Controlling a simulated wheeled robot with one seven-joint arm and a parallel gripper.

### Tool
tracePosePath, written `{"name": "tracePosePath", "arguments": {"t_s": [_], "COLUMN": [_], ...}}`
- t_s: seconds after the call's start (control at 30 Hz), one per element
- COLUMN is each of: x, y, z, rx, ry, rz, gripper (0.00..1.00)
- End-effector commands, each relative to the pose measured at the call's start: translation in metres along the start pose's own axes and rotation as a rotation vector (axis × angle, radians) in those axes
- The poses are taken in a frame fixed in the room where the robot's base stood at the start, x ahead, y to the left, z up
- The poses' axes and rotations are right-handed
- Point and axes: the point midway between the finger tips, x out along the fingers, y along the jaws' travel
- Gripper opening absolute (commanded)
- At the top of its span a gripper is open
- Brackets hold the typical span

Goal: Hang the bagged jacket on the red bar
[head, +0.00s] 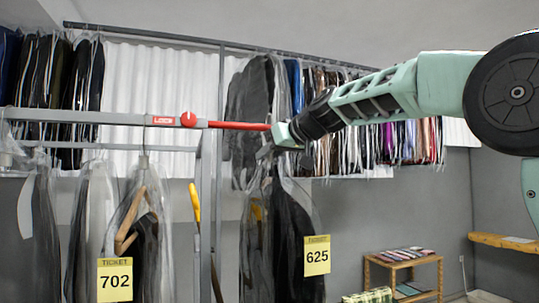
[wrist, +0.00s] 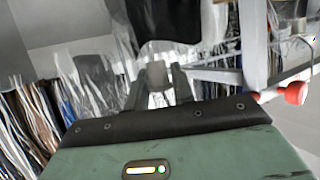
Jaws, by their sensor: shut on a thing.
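The red bar (head: 240,125) sticks out to the right from the end of a grey rail in the head view. Its tip ends beside my gripper (head: 268,152). The bagged jacket (head: 290,235), dark under clear plastic with a yellow ticket 625 (head: 317,255), hangs below my gripper, which is shut at its top. In the wrist view my gripper's fingers (wrist: 158,90) close around a small grey piece, with clear plastic and dark cloth beyond. The hanger hook is too small to make out, and I cannot tell whether it touches the bar.
A red knob (head: 188,119) sits on the rail beside a LOCK label. Other bagged clothes, one with ticket 702 (head: 115,280), hang on the left. A high rack of garments (head: 408,145) runs behind. A low wooden shelf (head: 403,262) stands at the lower right.

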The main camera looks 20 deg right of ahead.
Motion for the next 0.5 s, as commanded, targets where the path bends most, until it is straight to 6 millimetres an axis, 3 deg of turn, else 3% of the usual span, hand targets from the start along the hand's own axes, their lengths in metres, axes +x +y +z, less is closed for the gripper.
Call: {"name": "tracePosePath", "arguments": {"t_s": [0.5], "x": [0.005], "y": [0.0], "z": [0.014], "rx": [-0.001], "ry": [0.005], "rz": [0.001], "gripper": [0.0]}}
